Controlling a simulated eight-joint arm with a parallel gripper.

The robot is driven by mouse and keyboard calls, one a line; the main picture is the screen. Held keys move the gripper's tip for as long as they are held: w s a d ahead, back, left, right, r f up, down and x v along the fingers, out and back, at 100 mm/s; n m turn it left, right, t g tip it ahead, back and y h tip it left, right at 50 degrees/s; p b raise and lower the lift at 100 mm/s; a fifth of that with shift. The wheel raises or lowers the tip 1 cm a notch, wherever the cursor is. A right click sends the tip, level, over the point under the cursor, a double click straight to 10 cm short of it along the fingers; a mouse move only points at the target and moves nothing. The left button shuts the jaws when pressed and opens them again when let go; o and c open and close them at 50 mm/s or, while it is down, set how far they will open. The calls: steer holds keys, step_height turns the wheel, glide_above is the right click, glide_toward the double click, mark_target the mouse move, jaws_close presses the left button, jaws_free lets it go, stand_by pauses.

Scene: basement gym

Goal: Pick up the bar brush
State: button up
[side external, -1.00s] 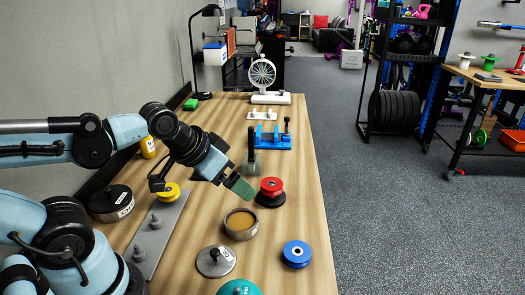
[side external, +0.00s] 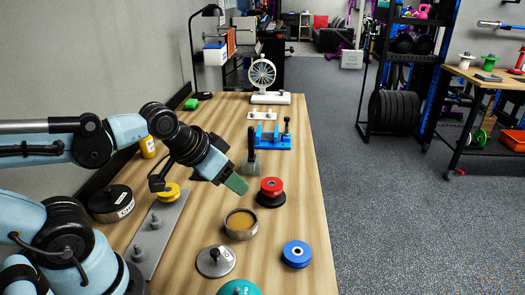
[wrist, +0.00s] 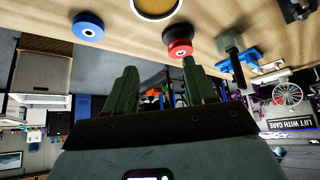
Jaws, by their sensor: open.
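The bar brush (side external: 251,146) appears to be the upright tool with a dark handle and a grey-green lower end, standing mid-table. It also shows in the wrist view (wrist: 234,61), upside down at the right. My gripper (side external: 237,184) is above the table, nearer the camera than the brush and a little left of it in the side view. In the wrist view my gripper (wrist: 160,85) has two green fingers spread apart with nothing between them. The brush lies outside the fingers, to their right in that view.
A red-and-black puck (side external: 271,191), a round pan with tan contents (side external: 255,229) and a blue disc (side external: 297,254) are close by. A blue fixture (side external: 270,141) stands just behind the brush. A grey plate with posts (side external: 160,232) lies left. Bare wood shows along the right edge.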

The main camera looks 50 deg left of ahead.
step_height(320, 180, up, 8)
steer(key=n+g, duration=0.6)
steer(key=n, duration=2)
glide_above(251, 127)
steer(key=s, duration=0.1)
steer(key=shift+r+h, duration=0.1)
steer(key=shift+h, duration=0.3)
steer(key=shift+n, duration=0.5)
steer(key=shift+w+d+f, duration=0.1)
steer(key=shift+w+f, duration=0.1)
steer(key=shift+f, duration=1.85)
steer(key=shift+w+a+f, duration=0.1)
steer(key=shift+w+f, duration=0.05)
steer(key=shift+f, duration=1.9)
steer(key=shift+w+d+f, duration=0.1)
steer(key=shift+w+f, duration=0.1)
steer(key=shift+f, duration=1.85)
jaws_close()
